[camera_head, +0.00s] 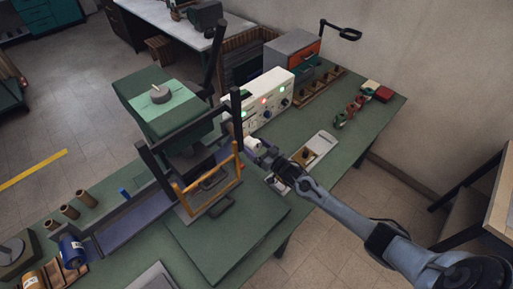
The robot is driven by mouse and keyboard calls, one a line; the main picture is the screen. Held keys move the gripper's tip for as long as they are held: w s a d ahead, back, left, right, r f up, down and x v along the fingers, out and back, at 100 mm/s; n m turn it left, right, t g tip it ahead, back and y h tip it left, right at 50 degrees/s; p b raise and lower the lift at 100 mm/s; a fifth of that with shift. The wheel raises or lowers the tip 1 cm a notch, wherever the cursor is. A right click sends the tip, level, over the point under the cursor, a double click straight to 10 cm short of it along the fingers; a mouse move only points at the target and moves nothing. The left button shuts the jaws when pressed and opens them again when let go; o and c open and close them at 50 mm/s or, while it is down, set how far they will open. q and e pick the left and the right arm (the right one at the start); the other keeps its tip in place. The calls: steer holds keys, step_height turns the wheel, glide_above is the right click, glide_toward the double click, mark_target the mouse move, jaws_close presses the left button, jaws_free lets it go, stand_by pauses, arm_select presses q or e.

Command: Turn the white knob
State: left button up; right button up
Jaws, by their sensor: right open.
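My right gripper (258,150) is at the end of the grey arm coming in from the lower right. It is open, at the front right of the green machine and just in front of the white control box (262,102). A small whitish shape (253,143) shows right at its tip; it may be the white knob, but it is too small and partly covered to be sure. I cannot tell whether the fingers touch it. The control box has dark knobs and lit red and green lamps on its front. My left gripper is out of view.
The green machine (165,105) has a grey round piece on top and dark posts. An orange frame (206,182) stands just left of my gripper. A pale tray (320,147) and red and green clamps (355,105) lie to the right. The green bench's front panel is clear.

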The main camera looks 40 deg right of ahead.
steer(key=shift+c, duration=0.3)
steer(key=c, duration=1)
steer(key=shift+o, duration=0.2)
steer(key=shift+n, duration=0.3)
steer(key=n+b, duration=0.1)
steer(key=n, duration=1)
steer(key=shift+b, duration=0.35)
steer(key=shift+n, duration=0.3)
steer(key=o, duration=1)
